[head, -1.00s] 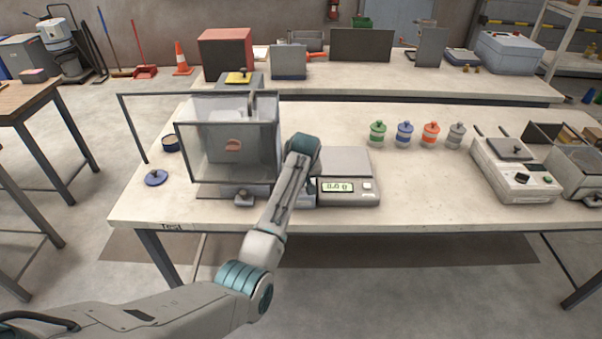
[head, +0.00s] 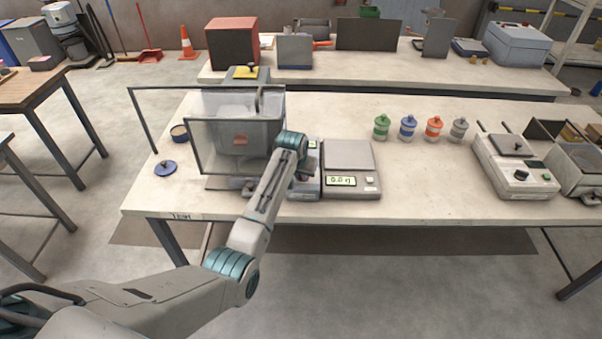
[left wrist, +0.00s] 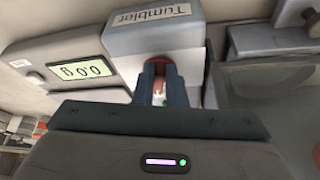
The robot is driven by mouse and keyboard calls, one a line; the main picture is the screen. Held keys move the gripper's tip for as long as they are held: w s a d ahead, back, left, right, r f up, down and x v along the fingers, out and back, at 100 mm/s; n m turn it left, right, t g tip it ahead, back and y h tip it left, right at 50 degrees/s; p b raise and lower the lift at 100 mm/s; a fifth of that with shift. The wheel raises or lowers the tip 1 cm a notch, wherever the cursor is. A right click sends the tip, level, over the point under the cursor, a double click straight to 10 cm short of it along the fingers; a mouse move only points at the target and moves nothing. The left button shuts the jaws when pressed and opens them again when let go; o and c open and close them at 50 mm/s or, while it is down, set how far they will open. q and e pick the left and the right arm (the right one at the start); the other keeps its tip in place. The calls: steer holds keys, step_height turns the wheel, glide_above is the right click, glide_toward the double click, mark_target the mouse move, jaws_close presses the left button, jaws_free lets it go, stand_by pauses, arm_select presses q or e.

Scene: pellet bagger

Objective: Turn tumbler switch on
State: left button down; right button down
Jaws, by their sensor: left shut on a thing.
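In the left wrist view a grey-blue control box (left wrist: 155,38) carries the label "Tumbler", which reads upside down. A red switch (left wrist: 158,60) is on its light front face. My left gripper (left wrist: 158,88) is at this face with its dark fingers shut on the switch, and they hide part of it. Its lever position cannot be told. In the head view my left gripper (head: 306,164) is low beside the scale, and my arm covers most of the control box (head: 307,188). My right gripper is not in view.
A clear-walled chamber (head: 205,150) with a dark frame stands left of my arm. A scale (head: 348,160) reading about zero stands close on the right. Several coloured jars (head: 408,127) stand farther right. The bench front between scale and right-hand machine (head: 515,170) is clear.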

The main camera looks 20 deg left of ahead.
arm_select(q)
steer(key=shift+r, duration=0.1)
steer(key=c, duration=1.5)
jaws_free()
steer(key=b+v, duration=0.3)
steer(key=v, duration=0.7)
steer(key=shift+s+r, duration=0.2)
steer(key=shift+r, duration=0.1)
